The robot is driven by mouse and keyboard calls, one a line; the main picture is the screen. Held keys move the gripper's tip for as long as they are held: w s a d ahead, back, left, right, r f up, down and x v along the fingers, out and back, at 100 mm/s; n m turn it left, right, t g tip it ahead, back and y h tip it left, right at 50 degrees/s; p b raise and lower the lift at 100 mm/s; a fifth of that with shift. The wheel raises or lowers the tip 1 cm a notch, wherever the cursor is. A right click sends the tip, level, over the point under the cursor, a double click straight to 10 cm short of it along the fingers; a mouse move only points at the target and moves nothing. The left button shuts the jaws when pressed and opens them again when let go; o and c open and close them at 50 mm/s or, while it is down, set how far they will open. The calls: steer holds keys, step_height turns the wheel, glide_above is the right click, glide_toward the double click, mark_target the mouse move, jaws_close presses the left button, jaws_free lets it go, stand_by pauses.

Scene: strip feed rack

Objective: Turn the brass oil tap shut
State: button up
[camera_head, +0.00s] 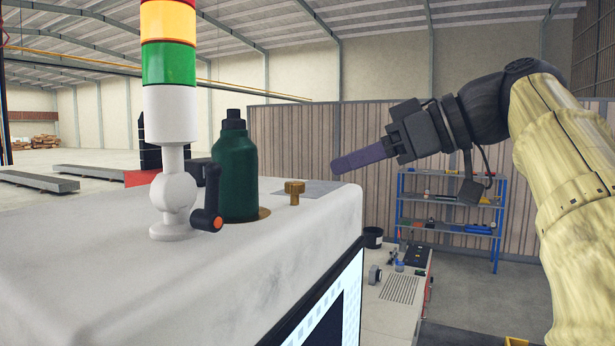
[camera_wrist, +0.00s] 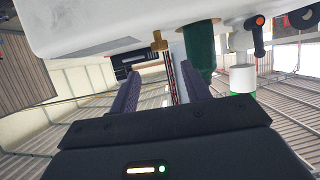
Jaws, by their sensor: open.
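The brass oil tap (camera_head: 294,191) stands upright on top of the white machine housing (camera_head: 110,265), just right of a dark green bottle (camera_head: 236,168). In the wrist view the scene is upside down, and the tap (camera_wrist: 159,42) shows beyond the fingertips, roughly in line with the gap between them. My gripper (camera_head: 338,166) is in the air to the right of the tap and a little higher, pointing left towards it. In the wrist view its two dark purple fingers (camera_wrist: 161,74) are spread, with nothing between them. The tap is apart from the fingers.
A signal tower (camera_head: 169,80) and a black lever with an orange end (camera_head: 208,207) stand left of the bottle. A blue shelf rack (camera_head: 447,223) is behind, and a white bench (camera_head: 392,303) is lower right. The air between gripper and tap looks clear.

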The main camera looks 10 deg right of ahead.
mark_target(298, 182)
steer(key=p+x, duration=0.2)
steer(key=x, duration=0.6)
steer(key=shift+w+a+f, duration=0.1)
steer(key=shift+w+a, duration=0.05)
steer(key=shift+a, duration=0.1)
steer(key=c, duration=1)
